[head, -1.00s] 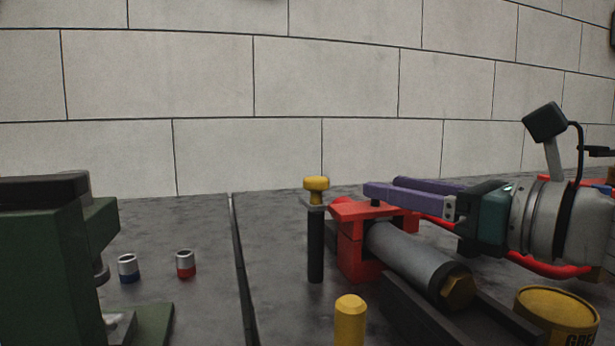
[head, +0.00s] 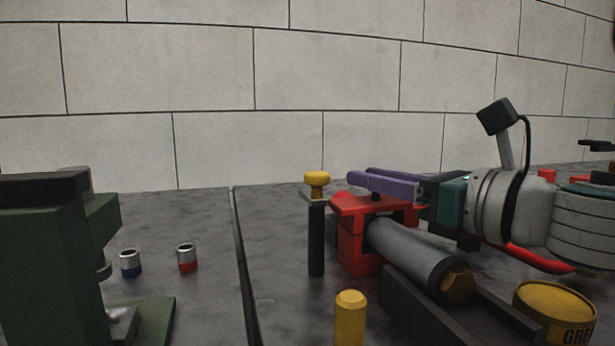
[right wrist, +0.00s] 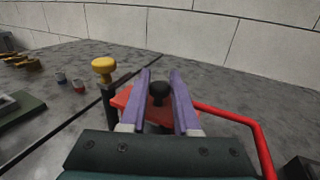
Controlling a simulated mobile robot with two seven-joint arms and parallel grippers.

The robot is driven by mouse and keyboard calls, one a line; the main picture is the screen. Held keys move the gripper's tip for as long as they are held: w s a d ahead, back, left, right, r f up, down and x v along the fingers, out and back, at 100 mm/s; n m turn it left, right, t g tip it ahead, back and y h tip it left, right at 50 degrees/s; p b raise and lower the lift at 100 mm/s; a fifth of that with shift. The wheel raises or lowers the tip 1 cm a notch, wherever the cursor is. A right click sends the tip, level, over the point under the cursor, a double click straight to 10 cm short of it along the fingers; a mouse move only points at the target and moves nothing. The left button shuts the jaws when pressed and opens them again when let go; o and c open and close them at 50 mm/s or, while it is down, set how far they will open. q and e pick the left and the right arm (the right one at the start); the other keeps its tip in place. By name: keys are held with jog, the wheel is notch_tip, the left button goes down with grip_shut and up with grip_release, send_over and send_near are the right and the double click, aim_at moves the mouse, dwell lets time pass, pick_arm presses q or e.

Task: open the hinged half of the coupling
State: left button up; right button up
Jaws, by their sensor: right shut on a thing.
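The coupling is a red block (head: 358,240) at the end of a grey shaft (head: 415,252), with a flat red top (head: 352,207). A small black knob (right wrist: 158,90) stands on this red part; in the head view the knob (head: 376,196) shows just below the purple fingers. My right gripper (head: 358,178), with two purple fingers, reaches in from the right over the red top. In the right wrist view its fingers (right wrist: 159,78) are on either side of the knob, shut on it. The red top looks lowered on the block. My left gripper is out of view.
A yellow-capped black post (head: 316,235) stands just left of the coupling. A yellow post (head: 350,318) and yellow grease tin (head: 552,312) are in front. A green stand (head: 50,260) and two small cups (head: 130,263) (head: 187,258) are left. A red rail (right wrist: 262,145) runs right.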

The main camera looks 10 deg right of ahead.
grip_shut()
dwell(0.9)
